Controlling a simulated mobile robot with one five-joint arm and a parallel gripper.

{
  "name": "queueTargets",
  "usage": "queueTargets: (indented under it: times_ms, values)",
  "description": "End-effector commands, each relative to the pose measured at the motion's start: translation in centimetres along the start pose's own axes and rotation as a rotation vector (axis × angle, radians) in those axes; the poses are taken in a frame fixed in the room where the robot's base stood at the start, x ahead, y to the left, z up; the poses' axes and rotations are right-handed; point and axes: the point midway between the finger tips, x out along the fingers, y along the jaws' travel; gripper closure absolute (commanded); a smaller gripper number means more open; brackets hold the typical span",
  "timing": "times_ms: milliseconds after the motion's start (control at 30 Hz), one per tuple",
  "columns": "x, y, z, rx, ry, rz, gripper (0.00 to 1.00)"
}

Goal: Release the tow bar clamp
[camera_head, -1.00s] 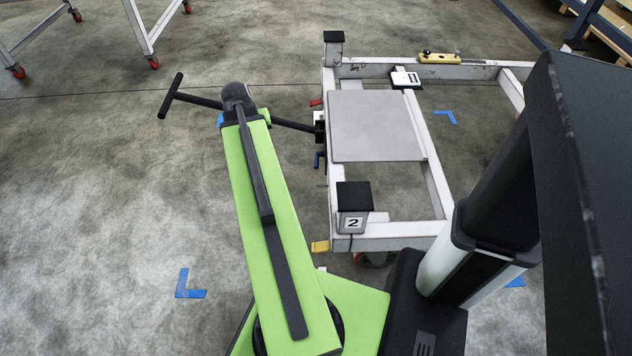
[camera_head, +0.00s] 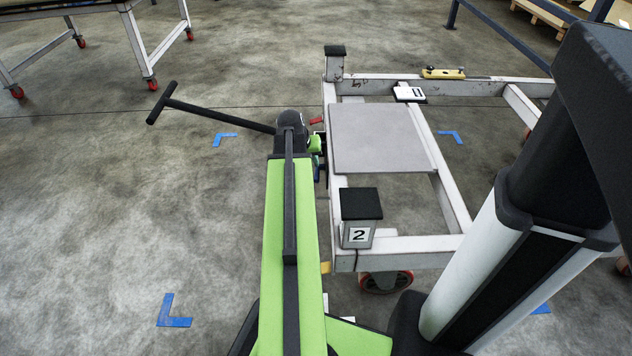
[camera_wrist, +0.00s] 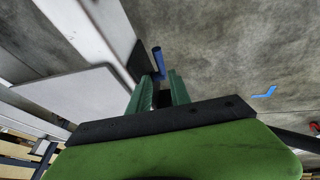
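The white trolley frame (camera_head: 334,225) stands right of my arm in the head view, with the black tow bar (camera_head: 220,115) reaching left from its near side to a T-handle. A red lever (camera_head: 316,121) shows at that side. A blue lever (camera_wrist: 159,62) sticks up beside the frame in the wrist view; its lower part sits between or just beyond my fingertips. My gripper (camera_wrist: 160,88) is open, its green fingers apart on either side of the blue lever's line. I cannot tell whether they touch it. In the head view my arm hides most of the clamp area.
A grey plate (camera_head: 380,138) lies on the trolley, with a corner post marked 2 (camera_head: 359,235) near my arm. A yellow level (camera_head: 443,73) lies on the far rail. Blue floor marks (camera_head: 174,311) surround the trolley.

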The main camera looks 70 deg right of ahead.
Motion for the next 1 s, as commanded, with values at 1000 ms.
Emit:
queueTargets:
  times_ms: [1000]
  values:
    - [8.9, 0.1, 0.0, 0.001, 0.000, 0.000, 1.00]
